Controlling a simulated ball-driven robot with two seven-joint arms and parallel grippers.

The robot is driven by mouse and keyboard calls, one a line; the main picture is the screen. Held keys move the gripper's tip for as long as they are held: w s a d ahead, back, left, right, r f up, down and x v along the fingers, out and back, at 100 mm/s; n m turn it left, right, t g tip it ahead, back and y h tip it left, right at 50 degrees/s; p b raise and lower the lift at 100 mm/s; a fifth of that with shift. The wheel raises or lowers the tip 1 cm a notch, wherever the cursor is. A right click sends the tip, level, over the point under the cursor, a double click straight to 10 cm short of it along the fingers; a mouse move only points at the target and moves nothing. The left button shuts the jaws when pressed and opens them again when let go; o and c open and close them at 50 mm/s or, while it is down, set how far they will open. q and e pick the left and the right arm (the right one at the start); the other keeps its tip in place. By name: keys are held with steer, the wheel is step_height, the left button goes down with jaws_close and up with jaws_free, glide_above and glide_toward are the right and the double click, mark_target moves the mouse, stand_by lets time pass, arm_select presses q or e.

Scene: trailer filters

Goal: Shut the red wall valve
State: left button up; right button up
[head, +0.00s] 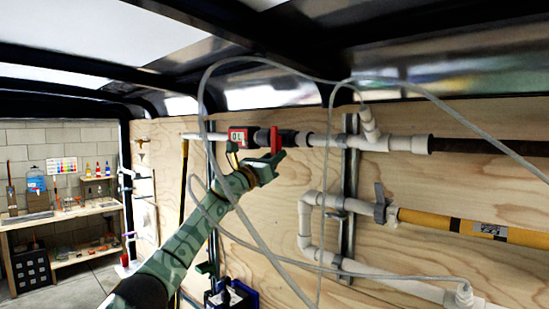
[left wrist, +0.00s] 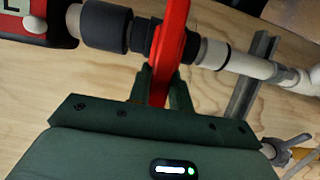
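The red wall valve handle (head: 275,141) sits on a dark fitting in the upper pipe on the plywood wall. In the left wrist view the red handle (left wrist: 172,45) stands across the pipe and runs down between my fingers. My left gripper (head: 262,168) reaches up to it from below. In the left wrist view the green fingers of my left gripper (left wrist: 162,88) lie close on both sides of the handle's lower end, with no clear gap. The handle's tip is hidden by the gripper body. My right gripper is not in view.
A red gauge box (head: 238,137) sits left of the valve on the same pipe. Loose grey hoses (head: 235,225) loop in front of the wall and past my arm. A yellow pipe (head: 470,226) with a grey valve runs lower right. A workbench (head: 65,212) stands far left.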

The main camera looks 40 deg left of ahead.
arm_select(q)
steer(key=o, duration=0.4)
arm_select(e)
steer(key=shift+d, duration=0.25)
arm_select(q)
steer(key=shift+s, duration=0.1)
steer(key=b+v, duration=0.3)
steer(key=v, duration=1.3)
steer(key=shift+d+f, duration=0.1)
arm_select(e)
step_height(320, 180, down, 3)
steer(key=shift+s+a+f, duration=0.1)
